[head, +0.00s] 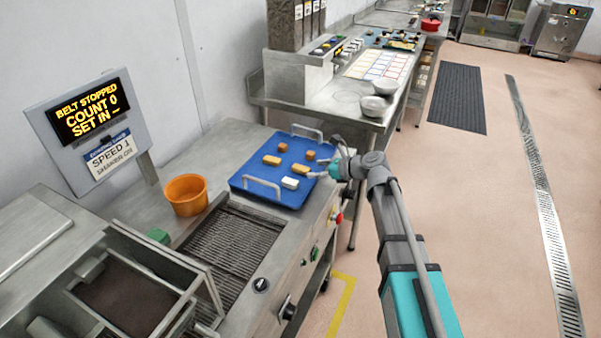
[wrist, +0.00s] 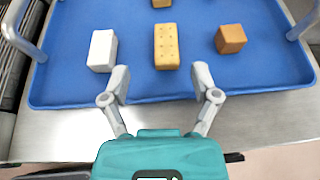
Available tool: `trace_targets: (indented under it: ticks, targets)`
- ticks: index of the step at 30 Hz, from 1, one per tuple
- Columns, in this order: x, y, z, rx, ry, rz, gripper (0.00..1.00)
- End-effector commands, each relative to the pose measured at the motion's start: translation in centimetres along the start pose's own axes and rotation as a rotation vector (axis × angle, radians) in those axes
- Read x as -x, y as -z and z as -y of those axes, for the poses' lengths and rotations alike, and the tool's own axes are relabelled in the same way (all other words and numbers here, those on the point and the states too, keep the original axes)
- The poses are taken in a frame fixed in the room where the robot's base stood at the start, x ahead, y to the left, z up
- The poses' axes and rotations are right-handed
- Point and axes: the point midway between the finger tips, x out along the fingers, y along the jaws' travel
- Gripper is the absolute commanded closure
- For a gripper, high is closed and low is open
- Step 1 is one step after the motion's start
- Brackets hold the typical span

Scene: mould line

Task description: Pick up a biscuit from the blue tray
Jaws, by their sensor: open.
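The blue tray (head: 250,178) lies on the steel line and fills much of the wrist view (wrist: 65,85). A tan oblong biscuit with small holes (wrist: 166,46) lies in it, also visible in the head view (head: 300,169). Another tan biscuit (head: 272,160) lies farther in. A white block (wrist: 102,50) and a brown cube (wrist: 230,39) flank the nearer biscuit; a second brown cube (head: 283,147) sits toward the back. My gripper (wrist: 161,75) is open and empty at the tray's right side. Its fingertips point at the nearer biscuit, which lies just beyond them.
The tray has raised grey handles (head: 262,187) (head: 306,132) at its near and far ends. An orange bucket (head: 186,195) and a wire belt (head: 232,245) lie left and nearer. The display (head: 89,111) reads belt stopped, count 0. Bowls (head: 374,106) stand on the bench behind.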

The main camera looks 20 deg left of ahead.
Motion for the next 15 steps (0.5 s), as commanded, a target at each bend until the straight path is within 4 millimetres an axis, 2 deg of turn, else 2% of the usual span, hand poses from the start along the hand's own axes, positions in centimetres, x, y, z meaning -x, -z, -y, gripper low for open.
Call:
trace_targets:
  ticks: [11, 15]
  targets:
    - [-0.20, -0.04, -0.02, 0.000, 0.000, 0.000, 0.21]
    - [-0.82, 0.01, 0.17, 0.001, -0.001, 0.000, 0.21]
